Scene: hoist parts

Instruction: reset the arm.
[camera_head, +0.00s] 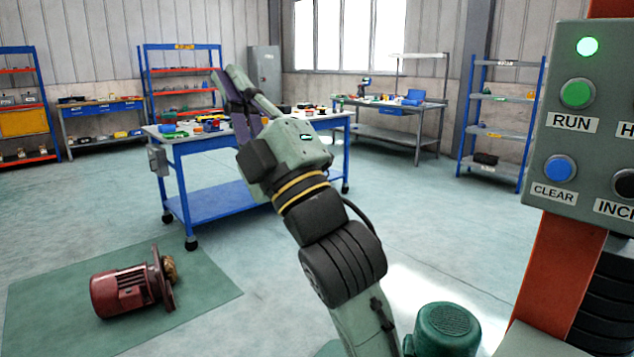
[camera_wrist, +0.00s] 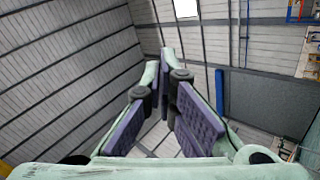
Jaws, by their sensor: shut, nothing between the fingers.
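My arm rises from the bottom middle of the head view and leans up to the left. My gripper (camera_head: 221,72) is at its end, raised, with its fingers pointing up and to the left. In the head view it overlaps the blue workbench behind it. In the wrist view the two fingers with purple pads come together at the tips (camera_wrist: 164,58), and nothing shows between them.
A control box (camera_head: 590,130) with a lit green lamp and buttons stands close on the right, on an orange post (camera_head: 560,265). A red motor (camera_head: 130,290) lies on a green mat (camera_head: 40,320) at left. Blue workbench (camera_head: 225,203) stands behind my arm. Middle floor is clear.

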